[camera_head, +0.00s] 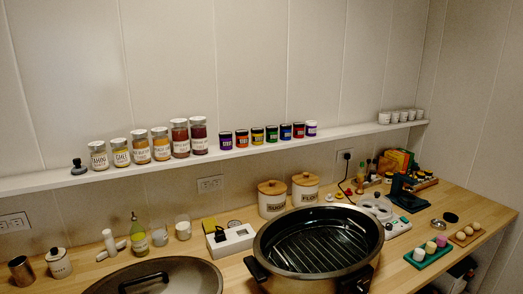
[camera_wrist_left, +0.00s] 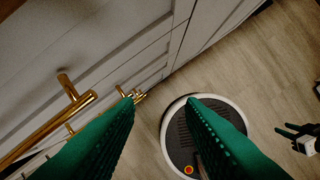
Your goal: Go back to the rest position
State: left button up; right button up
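My left gripper (camera_wrist_left: 162,102) fills the lower part of the left wrist view. Its two green fingers are spread wide apart with nothing between them. It points down beside the white cabinet fronts, above the floor. My right gripper (camera_wrist_left: 284,132) shows small at the right edge of that view, with dark fingers that look parted and empty. Neither gripper shows in the head view.
The wooden counter (camera_head: 408,274) holds a large dark pot (camera_head: 318,244), a lid (camera_head: 160,276), canisters and a green tray (camera_head: 429,254). A shelf (camera_head: 222,155) carries jars. Brass handles (camera_wrist_left: 48,128) stick out from the cabinet near my left gripper.

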pick_arm(q)
jog(key=s+f+g, duration=0.1)
jog(key=s+f, duration=0.2)
jog(key=f, duration=0.9)
jog(key=s+f, duration=0.2)
jog(key=f, duration=1)
jog(key=s+a+f+g, duration=0.1)
jog(key=s+a+f, duration=0.2)
jog(key=s+f, duration=0.8)
jog(key=s, duration=0.3)
jog(key=shift+f+b, duration=0.2)
jog(key=shift+b, duration=0.2)
